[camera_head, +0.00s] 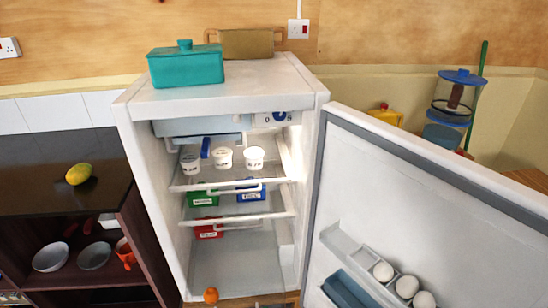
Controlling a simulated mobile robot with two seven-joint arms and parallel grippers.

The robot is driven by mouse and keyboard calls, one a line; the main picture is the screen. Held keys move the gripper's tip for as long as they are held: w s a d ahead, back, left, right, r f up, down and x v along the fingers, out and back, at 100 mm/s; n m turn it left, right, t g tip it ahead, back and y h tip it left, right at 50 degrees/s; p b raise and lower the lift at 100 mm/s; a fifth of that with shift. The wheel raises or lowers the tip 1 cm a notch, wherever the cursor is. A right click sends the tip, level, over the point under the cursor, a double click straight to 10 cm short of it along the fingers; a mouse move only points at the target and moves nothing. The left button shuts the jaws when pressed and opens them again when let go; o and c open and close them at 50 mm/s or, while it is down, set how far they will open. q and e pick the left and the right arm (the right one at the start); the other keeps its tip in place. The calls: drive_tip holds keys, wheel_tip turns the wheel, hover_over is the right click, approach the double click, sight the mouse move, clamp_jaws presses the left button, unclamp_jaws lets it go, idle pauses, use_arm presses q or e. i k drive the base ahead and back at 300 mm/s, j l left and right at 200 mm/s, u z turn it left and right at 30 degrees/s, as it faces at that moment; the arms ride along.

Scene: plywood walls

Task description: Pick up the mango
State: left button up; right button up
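The mango (78,174) is yellow with a greenish tint. It lies on the dark counter top (40,160) at the left, left of the open fridge. Nothing touches it apart from the counter. Neither of my grippers shows in the head view.
A white fridge (140,180) stands open, its door (400,190) swung right, with tubs and boxes on its shelves. A teal container (187,66) sits on top. Bowls (50,258) stand under the counter. A small orange object (211,295) is at the fridge's bottom. The counter around the mango is clear.

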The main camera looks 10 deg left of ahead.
sight(80, 174)
drive_tip(key=u, duration=0.75)
